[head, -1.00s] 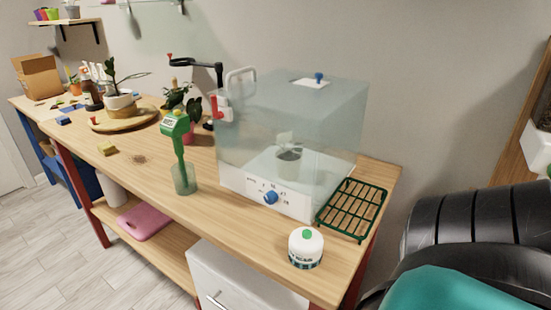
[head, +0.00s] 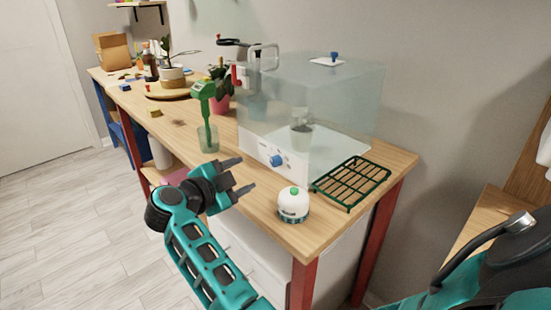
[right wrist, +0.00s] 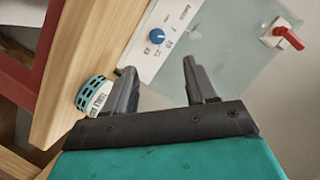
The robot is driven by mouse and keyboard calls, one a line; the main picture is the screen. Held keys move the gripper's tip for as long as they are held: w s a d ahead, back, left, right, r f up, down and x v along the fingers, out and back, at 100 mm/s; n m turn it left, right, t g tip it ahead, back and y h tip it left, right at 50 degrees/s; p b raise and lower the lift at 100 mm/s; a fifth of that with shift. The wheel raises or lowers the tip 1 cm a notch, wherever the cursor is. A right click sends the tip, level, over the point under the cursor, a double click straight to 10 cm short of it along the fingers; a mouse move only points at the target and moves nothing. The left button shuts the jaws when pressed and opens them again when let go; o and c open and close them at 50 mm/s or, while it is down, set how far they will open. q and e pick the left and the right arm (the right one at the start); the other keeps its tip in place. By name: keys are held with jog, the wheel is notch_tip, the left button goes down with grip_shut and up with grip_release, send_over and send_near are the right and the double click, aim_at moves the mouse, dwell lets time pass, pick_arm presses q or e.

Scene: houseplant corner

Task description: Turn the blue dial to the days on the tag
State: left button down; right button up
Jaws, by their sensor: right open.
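The blue dial (head: 277,160) is on the white front panel (head: 298,164) of a clear box at the table's front edge. It also shows in the right wrist view (right wrist: 157,36), with printed marks around it that are too small to read surely. I cannot make out a tag with days.
A white bottle with a green cap (head: 293,204) stands on the table right of my gripper. A green wire rack (head: 350,183) lies beside the box. A green tool stands in a glass (head: 208,139) to the left. A red handle (right wrist: 290,38) is on the box.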

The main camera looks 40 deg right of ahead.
aim_at(273, 163)
pick_arm(q)
jog(key=shift+w+d+f+b, duration=0.15)
jog(key=shift+d+b, duration=0.35)
jog(key=shift+b, duration=0.05)
pick_arm(e)
jog(key=x, duration=1.2)
jog(key=shift+f, duration=0.35)
jog(key=shift+c, duration=0.3)
